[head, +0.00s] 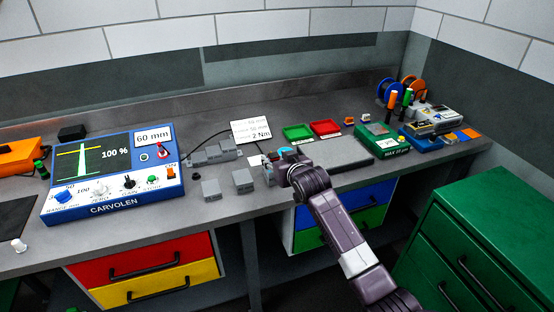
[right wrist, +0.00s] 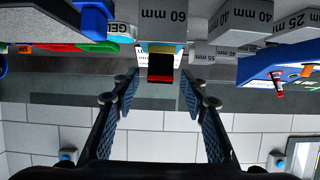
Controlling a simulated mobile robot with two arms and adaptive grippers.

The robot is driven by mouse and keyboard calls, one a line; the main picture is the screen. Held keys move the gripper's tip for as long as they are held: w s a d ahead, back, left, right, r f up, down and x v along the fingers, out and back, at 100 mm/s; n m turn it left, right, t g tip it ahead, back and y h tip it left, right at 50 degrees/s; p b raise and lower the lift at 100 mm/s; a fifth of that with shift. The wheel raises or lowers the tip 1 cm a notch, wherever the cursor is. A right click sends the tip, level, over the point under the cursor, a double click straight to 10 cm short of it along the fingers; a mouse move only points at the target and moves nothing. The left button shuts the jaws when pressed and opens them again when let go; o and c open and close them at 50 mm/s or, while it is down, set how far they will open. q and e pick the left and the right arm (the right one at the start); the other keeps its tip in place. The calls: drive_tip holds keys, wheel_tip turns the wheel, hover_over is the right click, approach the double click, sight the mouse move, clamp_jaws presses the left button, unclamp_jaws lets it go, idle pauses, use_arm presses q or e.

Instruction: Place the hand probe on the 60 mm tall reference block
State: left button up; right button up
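In the right wrist view, which is upside down, the grey 60 mm block (right wrist: 160,20) stands straight ahead. A small black piece with a red end and a yellow band, which looks like the hand probe (right wrist: 160,66), shows against the block's upper end, seemingly on its top. My right gripper (right wrist: 160,92) is open, with one finger on each side of the probe and gaps visible. In the head view my right gripper (head: 284,158) is over the bench at the row of blocks and hides the probe and most of the 60 mm block. My left gripper is not in view.
Shorter grey blocks (head: 243,181) stand left of my right gripper, near the blue CARVOLEN instrument (head: 110,175), whose display reads 60 mm. Green (head: 298,132) and red (head: 326,128) trays lie behind. A long grey slab (head: 340,155) lies to the right.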

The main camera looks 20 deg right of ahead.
drive_tip(key=shift+r, duration=0.2)
drive_tip(key=b+v, duration=0.1)
drive_tip(key=v, duration=1.1)
drive_tip(key=shift+b, duration=0.3)
drive_tip(key=shift+f, duration=0.1)
drive_tip(key=s+f+g, duration=0.3)
drive_tip(key=f, duration=2)
drive_tip(key=s+d+f+g, duration=0.1)
drive_tip(key=s+f+g, duration=0.1)
drive_tip(key=s+f, duration=0.7)
drive_tip(key=s+f+g, duration=0.2)
drive_tip(key=s+f, duration=0.2)
drive_tip(key=f, duration=0.8)
drive_tip(key=s+f+g, duration=0.1)
drive_tip(key=s+f, duration=0.6)
drive_tip(key=s, duration=0.6)
drive_tip(key=s+f+n+g, duration=0.1)
drive_tip(key=s+f, duration=0.5)
drive_tip(key=s, duration=0.8)
drive_tip(key=s+f+n+g, duration=0.1)
drive_tip(key=s+f+g, duration=0.2)
drive_tip(key=s+f, duration=0.4)
drive_tip(key=s, duration=0.7)
drive_tip(key=shift+a+f, duration=0.3)
drive_tip(key=shift+a, duration=0.1)
